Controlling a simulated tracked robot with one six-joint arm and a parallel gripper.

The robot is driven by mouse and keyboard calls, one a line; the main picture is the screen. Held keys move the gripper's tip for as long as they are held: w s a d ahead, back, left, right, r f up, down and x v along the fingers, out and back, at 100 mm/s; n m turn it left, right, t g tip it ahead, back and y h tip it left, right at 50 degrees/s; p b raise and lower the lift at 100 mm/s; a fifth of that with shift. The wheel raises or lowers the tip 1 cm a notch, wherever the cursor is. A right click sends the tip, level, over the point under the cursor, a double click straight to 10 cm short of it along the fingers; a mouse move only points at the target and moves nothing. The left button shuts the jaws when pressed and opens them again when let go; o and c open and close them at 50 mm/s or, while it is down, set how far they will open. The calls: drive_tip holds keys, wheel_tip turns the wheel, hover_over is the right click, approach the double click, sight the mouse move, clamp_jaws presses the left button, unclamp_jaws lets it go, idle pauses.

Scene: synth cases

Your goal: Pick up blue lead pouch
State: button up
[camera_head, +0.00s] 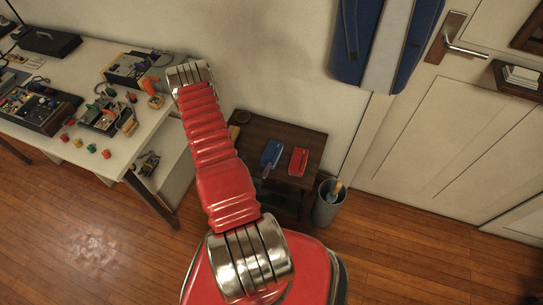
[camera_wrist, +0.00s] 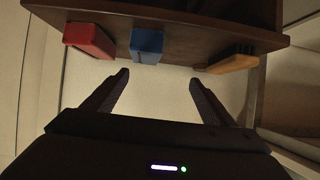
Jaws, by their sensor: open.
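The blue lead pouch (camera_head: 271,153) lies on a small dark wooden table (camera_head: 304,136), left of a red pouch or box (camera_head: 299,161). In the wrist view the blue pouch (camera_wrist: 147,42) shows at the edge of the dark tabletop (camera_wrist: 190,36), near the top of the picture. My gripper (camera_wrist: 158,80) is open and empty. Its two fingers point toward the table edge, with the blue pouch beyond them and slightly left of the middle of the gap. The fingers look apart from the pouch. In the head view I cannot make out my fingers.
In the wrist view a red box (camera_wrist: 90,39) sits left of the pouch and an orange-yellow item (camera_wrist: 232,63) to the right. A grey bin (camera_head: 326,208) stands right of the table. A white workbench (camera_head: 62,75) with tools is at left.

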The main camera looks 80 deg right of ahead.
sight(271, 154)
drive_tip(key=shift+s+a+f+g, duration=0.15)
drive_tip(key=shift+s+a+f, duration=0.1)
drive_tip(key=shift+s, duration=0.4)
drive_tip(key=shift+s+a+f+g, duration=0.1)
drive_tip(key=shift+s+f+g, duration=0.1)
drive_tip(key=shift+s, duration=0.4)
drive_tip(key=shift+d, duration=0.1)
drive_tip(key=shift+x, duration=4.2)
drive_tip(key=shift+d, duration=0.1)
drive_tip(key=shift+s+x, duration=0.1)
drive_tip(key=shift+x, duration=1.2)
drive_tip(key=shift+s+x, duration=0.15)
drive_tip(key=shift+x, duration=1.1)
drive_tip(key=shift+r, duration=0.1)
drive_tip(key=shift+c, duration=0.4)
